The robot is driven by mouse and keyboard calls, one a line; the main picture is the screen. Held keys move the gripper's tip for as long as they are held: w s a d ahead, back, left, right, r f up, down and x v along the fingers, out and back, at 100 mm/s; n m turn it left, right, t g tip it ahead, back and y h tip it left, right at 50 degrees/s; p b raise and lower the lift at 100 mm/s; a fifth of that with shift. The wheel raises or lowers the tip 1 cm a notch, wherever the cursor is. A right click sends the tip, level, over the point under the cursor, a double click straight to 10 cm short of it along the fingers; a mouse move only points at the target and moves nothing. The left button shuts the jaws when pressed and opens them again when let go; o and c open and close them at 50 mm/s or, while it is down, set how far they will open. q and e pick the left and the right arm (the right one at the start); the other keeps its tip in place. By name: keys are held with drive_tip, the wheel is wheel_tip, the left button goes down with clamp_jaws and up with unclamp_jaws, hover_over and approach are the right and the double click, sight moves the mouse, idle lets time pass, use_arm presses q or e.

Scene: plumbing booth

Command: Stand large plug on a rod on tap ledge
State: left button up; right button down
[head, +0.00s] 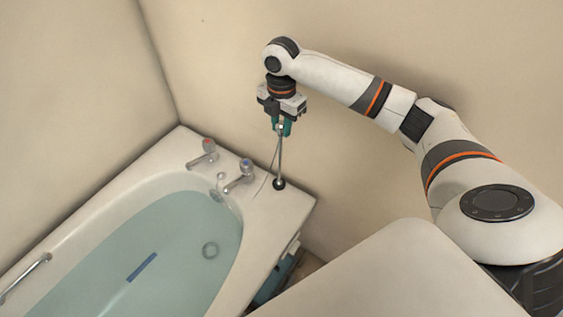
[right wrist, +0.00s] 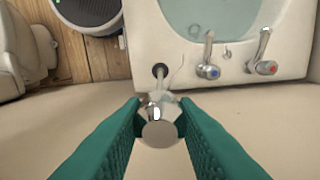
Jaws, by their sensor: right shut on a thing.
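The large plug on a rod has a black round plug (head: 279,184) at the bottom of a thin upright metal rod (head: 280,158). My right gripper (head: 281,129), with teal fingers, is shut on the rod's top end. In the right wrist view, the shiny knob (right wrist: 158,122) sits between the teal fingertips, with the black plug (right wrist: 160,70) beyond it. The plug is at the white tap ledge (head: 284,205), right of the taps. I cannot tell whether it touches the ledge or hovers just above. My left gripper is not in view.
A blue-marked tap (head: 240,176) stands just left of the plug, and a red-marked tap (head: 204,152) farther left. The bath (head: 165,250) holds water. The wall is close behind the ledge. A thin line, perhaps a chain, runs beside the rod.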

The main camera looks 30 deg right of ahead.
sight(281, 146)
drive_tip(key=n, duration=0.6)
drive_tip(key=shift+n, duration=0.4)
drive_tip(key=n, duration=0.5)
drive_tip(key=shift+n, duration=0.7)
wheel_tip(281, 146, down, 10)
drive_tip(key=shift+r, duration=0.1)
drive_tip(key=c, duration=1.1)
unclamp_jaws()
drive_tip(key=shift+f, duration=0.2)
drive_tip(key=shift+c, duration=0.2)
drive_tip(key=shift+r, duration=0.1)
